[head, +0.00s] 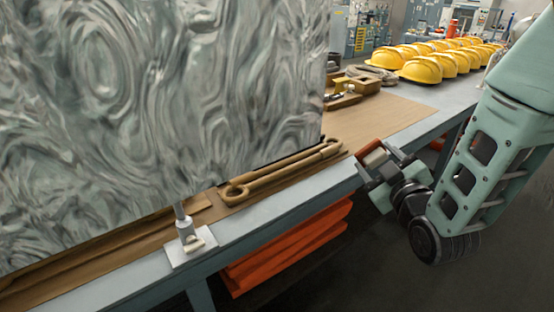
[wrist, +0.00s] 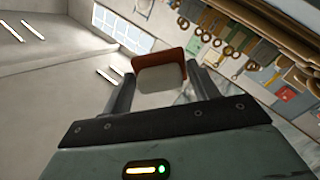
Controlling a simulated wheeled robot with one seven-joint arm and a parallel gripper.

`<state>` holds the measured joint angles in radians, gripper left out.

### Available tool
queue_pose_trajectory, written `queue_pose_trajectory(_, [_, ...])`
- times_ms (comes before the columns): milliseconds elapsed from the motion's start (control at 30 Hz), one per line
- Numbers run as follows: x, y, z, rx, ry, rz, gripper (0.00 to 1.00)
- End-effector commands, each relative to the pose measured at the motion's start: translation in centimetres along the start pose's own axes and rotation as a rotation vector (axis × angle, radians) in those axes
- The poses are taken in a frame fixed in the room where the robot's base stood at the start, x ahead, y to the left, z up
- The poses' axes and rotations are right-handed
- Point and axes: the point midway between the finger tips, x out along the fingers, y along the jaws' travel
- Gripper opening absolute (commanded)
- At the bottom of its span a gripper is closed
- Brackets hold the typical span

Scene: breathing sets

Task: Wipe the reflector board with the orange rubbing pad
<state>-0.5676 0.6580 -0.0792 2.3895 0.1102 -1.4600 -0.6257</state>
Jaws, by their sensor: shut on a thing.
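The reflector board (head: 160,100) is a large upright panel with a grey-green swirled surface, filling the left of the head view. It stands on the workbench, with a small metal foot (head: 185,240) at its lower edge. My gripper (head: 372,168) is to the right of the board, near the bench's front edge, apart from the board. It is shut on the rubbing pad (head: 369,151), which shows an orange-red face and a pale block. In the wrist view the pad (wrist: 160,73) sits between the two fingers (wrist: 162,85).
The workbench (head: 400,112) runs back to the right. A long brass-coloured wrench (head: 285,172) lies along the board's base. Wooden pieces (head: 355,85) and rows of yellow helmets (head: 440,62) stand farther back. Orange-red items (head: 285,245) lie under the bench. Open floor lies in front.

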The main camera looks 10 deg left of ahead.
Motion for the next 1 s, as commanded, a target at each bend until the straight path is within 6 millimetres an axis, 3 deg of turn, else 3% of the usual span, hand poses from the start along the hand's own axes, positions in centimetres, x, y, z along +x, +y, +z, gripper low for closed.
queue_pose_trajectory(33, [-0.4, -1.6, -2.9, 0.002, 0.039, -0.039, 0.41])
queue_pose_trajectory(200, [-3.0, -6.6, -10.7, -0.005, 0.141, -0.168, 0.41])
queue_pose_trajectory(300, [-5.0, -9.1, -14.7, -0.014, 0.198, -0.237, 0.41])
queue_pose_trajectory(433, [-7.4, -11.4, -18.4, -0.025, 0.257, -0.306, 0.41])
queue_pose_trajectory(533, [-8.8, -12.4, -20.2, -0.033, 0.287, -0.340, 0.41])
queue_pose_trajectory(700, [-9.7, -13.3, -21.5, -0.038, 0.307, -0.365, 0.41])
queue_pose_trajectory(1000, [-7.4, -14.1, -22.3, -0.038, 0.307, -0.364, 0.41])
